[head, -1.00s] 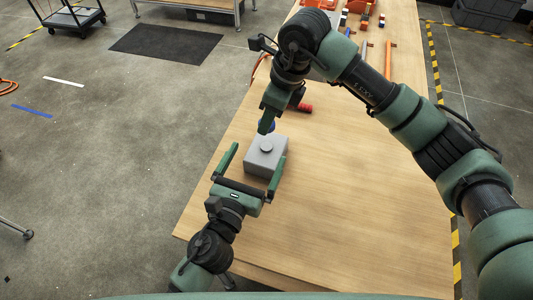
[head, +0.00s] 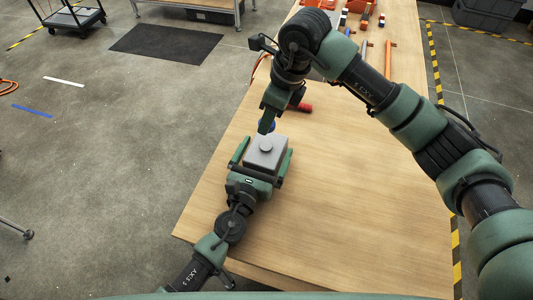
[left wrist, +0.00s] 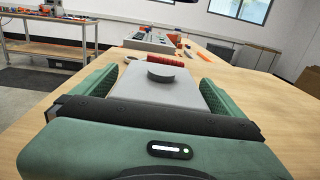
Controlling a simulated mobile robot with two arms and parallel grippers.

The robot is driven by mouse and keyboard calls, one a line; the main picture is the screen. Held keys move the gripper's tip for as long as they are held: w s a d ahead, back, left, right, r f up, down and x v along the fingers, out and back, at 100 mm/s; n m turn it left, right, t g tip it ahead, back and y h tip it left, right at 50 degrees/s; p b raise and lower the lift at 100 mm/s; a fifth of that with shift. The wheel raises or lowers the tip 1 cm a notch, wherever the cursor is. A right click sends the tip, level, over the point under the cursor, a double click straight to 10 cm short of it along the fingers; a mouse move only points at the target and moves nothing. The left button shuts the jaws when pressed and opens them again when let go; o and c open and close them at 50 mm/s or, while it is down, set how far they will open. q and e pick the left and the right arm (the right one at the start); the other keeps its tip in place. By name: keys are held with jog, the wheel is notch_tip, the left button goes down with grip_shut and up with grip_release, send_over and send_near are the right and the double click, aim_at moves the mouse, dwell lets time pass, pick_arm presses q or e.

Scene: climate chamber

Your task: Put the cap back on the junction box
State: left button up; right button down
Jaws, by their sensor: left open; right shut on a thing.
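The junction box (head: 262,160) is a grey block with a round grey stub on top, standing upright on the wooden table. It also shows in the left wrist view (left wrist: 155,88). My left gripper (head: 268,146) is open, with one green finger on each side of the box; I cannot tell if they touch it. My right gripper (head: 266,128) points down just behind the box.
A red-handled item (head: 304,107) lies behind my right gripper. Several tools and orange bins (head: 362,20) are at the table's far end. The table (head: 350,190) is clear to the right of the box; its left edge is close by.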

pick_arm(q)
jog(key=shift+w, duration=0.25)
jog(key=c, duration=2)
pick_arm(e)
send_over(265, 146)
jog(key=shift+s+d+f, duration=0.1)
jog(key=shift+d+f, duration=0.1)
jog(key=shift+f, duration=1.05)
jog(key=shift+d+f, duration=0.2)
jog(key=shift+f, duration=1)
jog(key=shift+f, duration=0.9)
jog(key=shift+f, duration=0.5)
